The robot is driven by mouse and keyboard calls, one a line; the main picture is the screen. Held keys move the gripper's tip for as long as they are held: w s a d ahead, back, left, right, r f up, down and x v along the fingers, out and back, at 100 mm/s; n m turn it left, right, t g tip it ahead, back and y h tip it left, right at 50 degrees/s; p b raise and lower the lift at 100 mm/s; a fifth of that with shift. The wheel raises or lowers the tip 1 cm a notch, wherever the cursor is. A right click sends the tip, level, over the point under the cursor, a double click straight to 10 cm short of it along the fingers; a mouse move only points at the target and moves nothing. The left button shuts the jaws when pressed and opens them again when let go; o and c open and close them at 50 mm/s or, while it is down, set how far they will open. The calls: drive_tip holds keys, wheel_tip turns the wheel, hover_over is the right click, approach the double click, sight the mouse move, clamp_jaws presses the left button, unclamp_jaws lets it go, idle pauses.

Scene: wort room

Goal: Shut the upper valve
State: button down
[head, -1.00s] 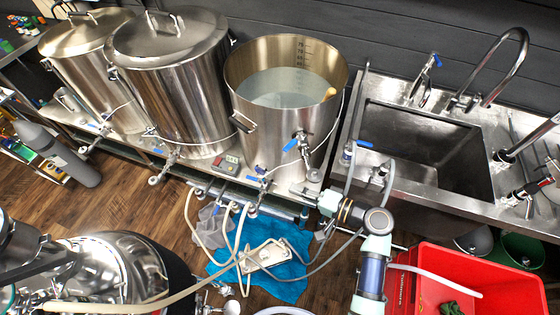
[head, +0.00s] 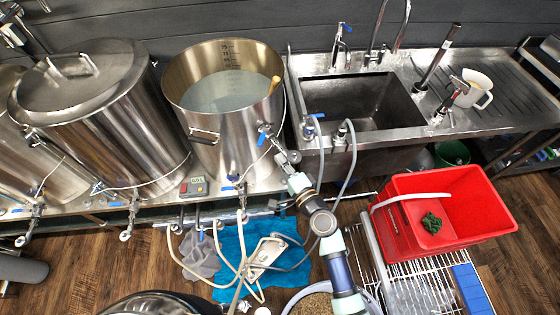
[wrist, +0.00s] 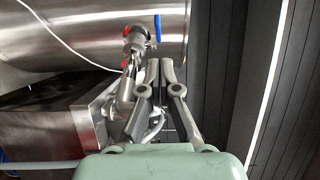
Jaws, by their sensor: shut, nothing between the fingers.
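The upper valve (head: 264,134) is on the front wall of the open steel kettle (head: 215,140), near its right side, and has a blue lever. In the wrist view, the valve's steel body (wrist: 136,39) stands out from the kettle wall, and its blue lever (wrist: 157,28) points along the picture's vertical. My gripper (head: 279,150) is shut and empty just in front of and below the valve. In the wrist view, its closed fingertips (wrist: 160,66) are just below the lever, apparently with a small gap; contact cannot be told.
More blue-handled valves (head: 229,188) and hoses run along the bench front below. The steel sink (head: 355,105) is to the right. A red crate (head: 470,195) stands on a wire rack at the lower right. A lidded kettle (head: 110,135) stands to the left.

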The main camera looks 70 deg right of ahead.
sight(264, 135)
drive_tip(key=x, duration=0.6)
drive_tip(key=shift+w+d, duration=0.2)
drive_tip(key=shift+w, duration=0.1)
